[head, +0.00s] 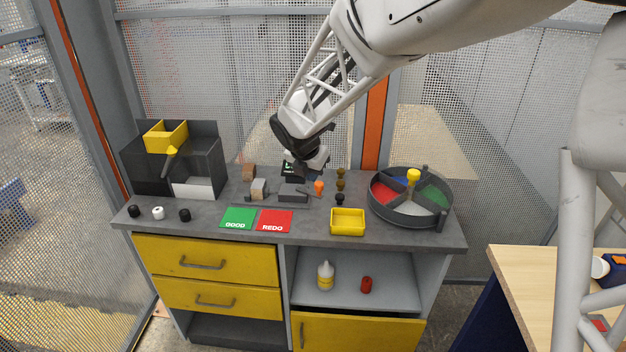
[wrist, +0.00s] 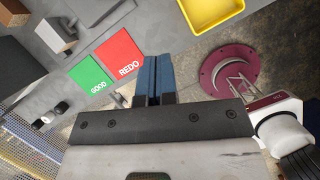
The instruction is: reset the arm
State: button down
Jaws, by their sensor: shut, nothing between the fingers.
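My gripper (wrist: 153,62) shows in the wrist view as two blue fingers pressed together, shut with nothing between them. The fingers point past the workbench front, beside the red REDO mat (wrist: 121,52) and the green GOOD mat (wrist: 92,82). In the head view my arm reaches in from the upper right and its wrist hangs above the back middle of the bench; the fingers cannot be made out there. The green mat (head: 238,214) and the red mat (head: 275,216) lie side by side on the grey top (head: 320,235), both bare.
A yellow tray (head: 347,229) stands at the front edge. A round divided bin (head: 405,212) is at right, a dark box (head: 213,160) with a yellow bin at back left. Small blocks and knobs lie mid-bench. Mesh walls stand behind; a wooden table (head: 525,265) is at right.

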jog(key=shift+s+r, duration=0.1)
jog(key=shift+r, duration=0.1)
dwell(0.3)
jog(key=s+d+r+m, duration=0.4)
jog(key=s+d+m, duration=0.4)
jog(key=d, duration=0.1)
jog(key=s+d+r+m, duration=0.4)
jog(key=s+d+m, duration=0.3)
jog(key=s+d, duration=0.1)
jog(key=s+d+m, duration=0.4)
jog(key=s+m, duration=0.4)
jog(key=s, duration=0.3)
jog(key=s+d+m+g+y, duration=0.1)
jog(key=s+d+m, duration=0.3)
jog(key=s+m, duration=0.4)
jog(key=s, duration=0.2)
jog(key=shift+s+d+f+m, duration=0.3)
jog(key=shift+s+d+m, duration=0.1)
